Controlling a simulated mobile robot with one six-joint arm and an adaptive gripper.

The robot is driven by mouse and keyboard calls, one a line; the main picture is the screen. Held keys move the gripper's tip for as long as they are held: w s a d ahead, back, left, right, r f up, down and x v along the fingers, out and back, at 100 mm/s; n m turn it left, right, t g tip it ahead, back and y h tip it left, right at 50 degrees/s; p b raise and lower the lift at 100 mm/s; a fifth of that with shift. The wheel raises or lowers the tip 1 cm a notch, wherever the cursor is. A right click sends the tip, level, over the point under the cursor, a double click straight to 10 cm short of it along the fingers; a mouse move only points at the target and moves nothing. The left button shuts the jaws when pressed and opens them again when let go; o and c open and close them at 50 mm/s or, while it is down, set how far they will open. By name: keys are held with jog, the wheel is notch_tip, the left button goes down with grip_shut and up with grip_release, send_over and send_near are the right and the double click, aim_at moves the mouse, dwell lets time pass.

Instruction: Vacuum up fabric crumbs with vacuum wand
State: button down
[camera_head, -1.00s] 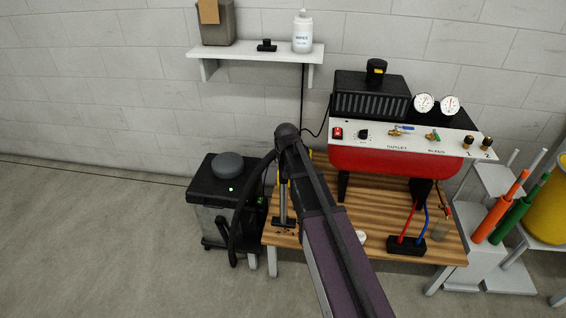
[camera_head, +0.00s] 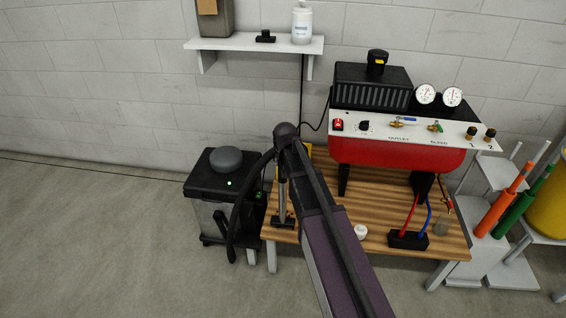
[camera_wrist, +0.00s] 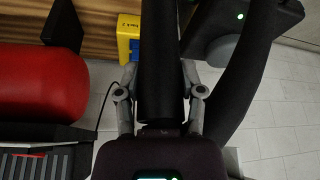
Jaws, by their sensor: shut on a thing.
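The vacuum wand is a grey tube (camera_head: 283,192) with a flat black nozzle (camera_head: 283,222), standing near the left edge of the wooden table. In the wrist view my gripper (camera_wrist: 160,85) is shut around the black wand (camera_wrist: 160,50), one finger on each side. My arm hides the wand's upper part in the head view. The black vacuum unit (camera_head: 212,185), its green light on, stands on the floor left of the table. A black hose (camera_head: 236,215) hangs beside it. I cannot make out any fabric crumbs.
The wooden table (camera_head: 385,205) carries a red tank (camera_head: 400,152) with a gauge panel, a black block (camera_head: 407,240) with red and blue leads, and a small white round thing (camera_head: 360,232). A yellow block (camera_wrist: 128,38) is near the wand. Orange and green rods (camera_head: 505,205) stand right.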

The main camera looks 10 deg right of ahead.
jog(key=shift+w+d+f+b, duration=1)
jog(key=shift+w+d+f, duration=0.2)
jog(key=shift+w+d, duration=1.9)
jog(key=shift+s+a, duration=1.5)
jog(key=shift+s, duration=2.2)
jog(key=w+r+p, duration=0.4)
jog(key=r+p, duration=0.4)
jog(key=shift+w+a, duration=0.15)
jog(key=shift+w, duration=0.1)
